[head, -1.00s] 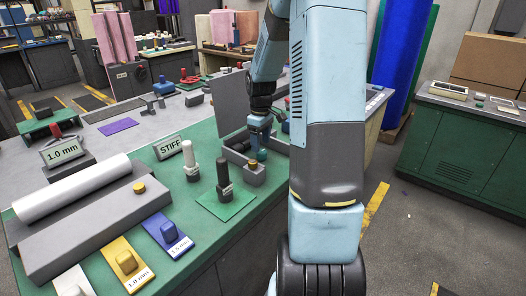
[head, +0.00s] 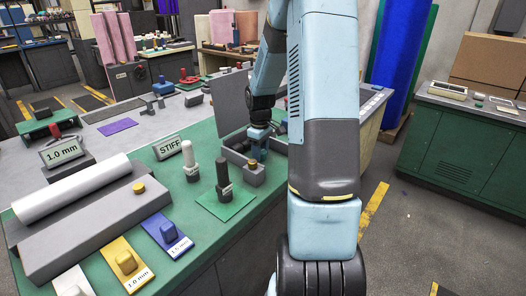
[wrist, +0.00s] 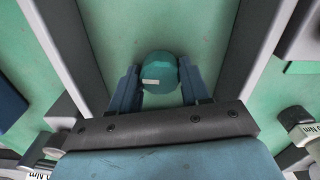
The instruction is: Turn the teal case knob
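The teal knob (wrist: 160,72) is round with a small pale mark on its left side. It sits between my gripper's two blue fingers in the wrist view, with a finger against each side. My gripper (wrist: 157,85) looks shut on it. In the head view my gripper (head: 257,152) points down into the grey case (head: 234,157) on the green bench top, and the knob is mostly hidden there. The case's grey lid (head: 232,98) stands raised behind the gripper.
A white roll (head: 70,189) lies further left. Grey case walls run close on both sides of my gripper.

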